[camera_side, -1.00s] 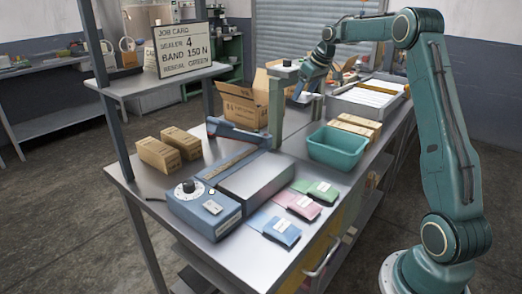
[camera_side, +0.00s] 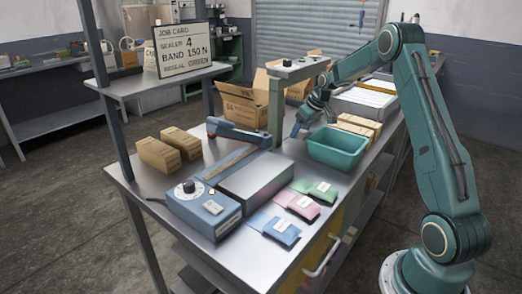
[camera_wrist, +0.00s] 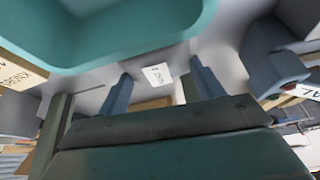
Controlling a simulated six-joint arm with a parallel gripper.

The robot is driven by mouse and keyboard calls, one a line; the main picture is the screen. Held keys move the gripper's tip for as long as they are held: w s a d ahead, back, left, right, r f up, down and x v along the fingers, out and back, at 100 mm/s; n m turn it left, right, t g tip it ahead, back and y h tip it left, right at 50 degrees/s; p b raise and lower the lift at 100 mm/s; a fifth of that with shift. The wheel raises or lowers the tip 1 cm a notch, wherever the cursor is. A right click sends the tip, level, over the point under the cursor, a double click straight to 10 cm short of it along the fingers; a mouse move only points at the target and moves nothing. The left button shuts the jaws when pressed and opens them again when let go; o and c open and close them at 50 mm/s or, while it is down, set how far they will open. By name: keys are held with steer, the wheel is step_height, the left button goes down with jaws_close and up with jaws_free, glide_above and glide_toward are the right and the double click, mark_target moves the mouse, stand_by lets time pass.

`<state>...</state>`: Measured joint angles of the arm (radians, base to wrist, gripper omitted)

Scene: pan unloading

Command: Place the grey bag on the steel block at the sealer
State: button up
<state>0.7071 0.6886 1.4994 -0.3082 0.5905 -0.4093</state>
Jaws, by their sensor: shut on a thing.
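My gripper (camera_side: 298,128) is low over the bench, left of the teal bin and beyond the steel block (camera_side: 258,178). In the wrist view, my gripper's two blue fingers (camera_wrist: 162,88) stand either side of a pale grey bag with a white label (camera_wrist: 157,75), and they are shut on it. The bag's edges blend with the grey bench, and I cannot make it out in the side view. The steel block has a bare top and lies beside the blue sealer (camera_side: 205,207) with its dial and long arm.
Green (camera_side: 315,189), pink (camera_side: 298,204) and blue bags (camera_side: 275,230) lie right of the block. The teal bin (camera_side: 337,150) stands near my gripper. A post (camera_side: 275,112) with a button plate rises behind the block. Cartons (camera_side: 168,150) lie left.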

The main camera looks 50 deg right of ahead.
mark_target(301, 139)
steer(key=shift+f, duration=2.1)
steer(key=shift+f, duration=0.1)
steer(key=o, duration=1.1)
steer(key=v, duration=1.2)
